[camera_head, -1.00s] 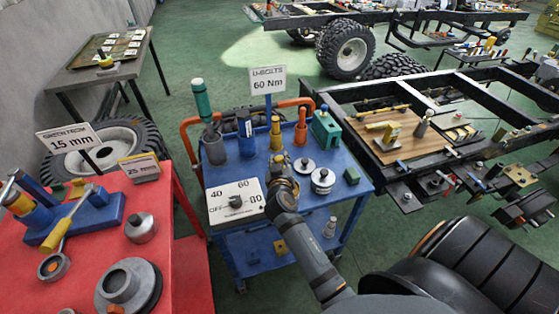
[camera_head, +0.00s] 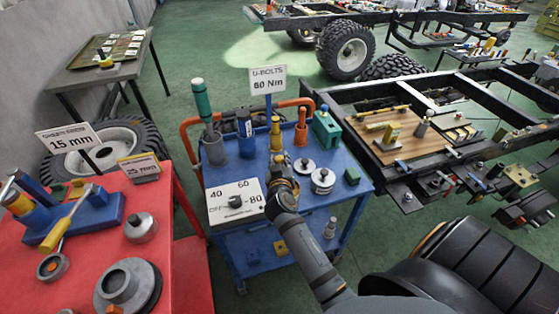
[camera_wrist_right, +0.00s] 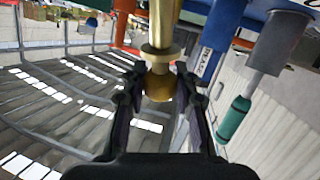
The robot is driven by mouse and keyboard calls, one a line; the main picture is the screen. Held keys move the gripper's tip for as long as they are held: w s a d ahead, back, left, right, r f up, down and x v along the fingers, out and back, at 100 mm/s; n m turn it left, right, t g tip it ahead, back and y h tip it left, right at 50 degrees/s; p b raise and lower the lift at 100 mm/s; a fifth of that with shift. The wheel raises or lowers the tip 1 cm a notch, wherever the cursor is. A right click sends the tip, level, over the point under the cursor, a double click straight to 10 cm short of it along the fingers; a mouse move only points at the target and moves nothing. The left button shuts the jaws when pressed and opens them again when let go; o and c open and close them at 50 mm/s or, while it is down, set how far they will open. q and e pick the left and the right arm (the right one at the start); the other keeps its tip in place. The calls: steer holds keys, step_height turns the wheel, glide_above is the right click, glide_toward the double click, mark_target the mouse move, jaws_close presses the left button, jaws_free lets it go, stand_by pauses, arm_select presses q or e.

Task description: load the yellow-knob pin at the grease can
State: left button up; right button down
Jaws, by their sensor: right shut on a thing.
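My right gripper (camera_head: 282,172) is at the front of the blue cart, beside the white dial panel. In the right wrist view my right gripper (camera_wrist_right: 160,92) is shut on a yellow-brass piece with a collar and rounded end, the yellow-knob pin (camera_wrist_right: 160,55). In the head view an upright yellow piece (camera_head: 276,132) shows just behind the gripper; its lower end is hidden. A blue can with a white label (camera_head: 245,132), likely the grease can, stands left of it. It also shows in the wrist view (camera_wrist_right: 222,32). My left gripper is out of view.
A red table (camera_head: 185,230) stands left, a chassis frame (camera_head: 480,95) right.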

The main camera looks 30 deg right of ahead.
step_height(320, 180, up, 7)
steer(key=p, duration=0.5)
steer(key=shift+p, duration=0.3)
